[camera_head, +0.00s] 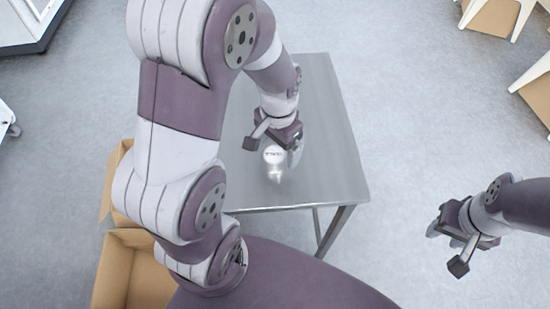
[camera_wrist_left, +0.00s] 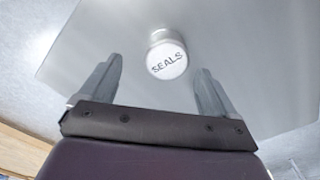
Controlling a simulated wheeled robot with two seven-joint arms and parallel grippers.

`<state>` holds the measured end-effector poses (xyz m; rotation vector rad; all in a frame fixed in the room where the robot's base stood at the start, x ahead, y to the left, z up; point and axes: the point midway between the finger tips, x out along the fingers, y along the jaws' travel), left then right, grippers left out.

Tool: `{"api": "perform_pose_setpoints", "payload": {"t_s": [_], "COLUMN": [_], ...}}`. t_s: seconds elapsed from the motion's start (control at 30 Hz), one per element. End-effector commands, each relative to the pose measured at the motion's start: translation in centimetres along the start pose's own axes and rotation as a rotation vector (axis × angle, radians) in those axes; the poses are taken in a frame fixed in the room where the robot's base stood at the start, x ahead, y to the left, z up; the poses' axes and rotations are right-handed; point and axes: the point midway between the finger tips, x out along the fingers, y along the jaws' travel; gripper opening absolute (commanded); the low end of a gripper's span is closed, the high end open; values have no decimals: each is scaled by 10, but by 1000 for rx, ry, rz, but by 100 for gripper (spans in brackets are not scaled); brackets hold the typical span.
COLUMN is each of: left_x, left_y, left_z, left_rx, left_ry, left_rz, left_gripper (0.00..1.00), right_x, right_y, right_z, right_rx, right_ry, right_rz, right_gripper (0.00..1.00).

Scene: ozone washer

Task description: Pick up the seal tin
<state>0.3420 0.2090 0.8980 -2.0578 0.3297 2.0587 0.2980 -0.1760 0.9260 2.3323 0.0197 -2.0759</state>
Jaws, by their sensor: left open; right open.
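The seal tin (camera_head: 273,155) is a small white and silver round tin standing on the metal table (camera_head: 330,170). In the left wrist view its lid (camera_wrist_left: 167,60) reads "SEALS", and it appears between and beyond the two fingertips. My left gripper (camera_head: 275,143) is open just above the tin, with its fingers not closed on it; the fingers also show in the left wrist view (camera_wrist_left: 157,82). My right gripper (camera_head: 447,245) is open and empty, off to the right of the table over the floor.
Open cardboard boxes (camera_head: 130,270) stand left of the table, partly behind my left arm. White chairs or stools and more boxes (camera_head: 493,18) are at the upper right. The visible tabletop around the tin is bare.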

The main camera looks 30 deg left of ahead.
Motion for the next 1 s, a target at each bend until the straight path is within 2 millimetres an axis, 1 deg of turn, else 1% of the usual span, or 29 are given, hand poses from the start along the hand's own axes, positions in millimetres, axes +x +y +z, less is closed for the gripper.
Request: {"api": "perform_pose_setpoints", "payload": {"t_s": [0.03, 0.1, 0.2, 0.3, 0.47, 0.5, 0.57, 0.6, 0.63, 0.67, 0.9, 1.0], "left_x": [11, 24, 39, 43, 42, 42, 42, 42, 42, 42, 42, 38], "left_y": [-2, -5, -5, -5, -5, -5, -5, -5, -5, -5, -5, -5], "left_z": [3, 5, 4, 4, 4, 4, 4, 4, 4, 4, 4, 3], "left_rx": [-2, -3, -1, -1, -1, -1, -1, -1, -1, -1, -1, -1], "left_ry": [-6, -5, -3, -1, 0, 0, 0, 0, 0, 0, 0, 1], "left_rz": [2, 2, 1, 0, 0, 0, 0, 0, 0, 0, 0, -1], "left_gripper": [90, 90, 90, 90, 90, 77, 58, 45, 35, 29, 29, 29], "right_x": [3, 4, 7, 7, 6, 6, 6, 6, 6, 6, 6, 5], "right_y": [0, 0, 0, 0, 0, 0, 0, 0, 0, 0, 0, 0], "right_z": [0, 1, 1, 1, 1, 1, 1, 1, 1, 1, 1, 1], "right_rx": [0, 0, 0, 0, 0, 0, 0, 0, 0, 0, 0, 0], "right_ry": [0, 0, 0, -1, 0, 0, 0, 0, 0, 0, 0, 0], "right_rz": [0, 0, 0, 0, 0, 0, 0, 0, 0, 0, 0, 0], "right_gripper": [43, 43, 43, 43, 43, 43, 43, 43, 43, 43, 43, 43]}}
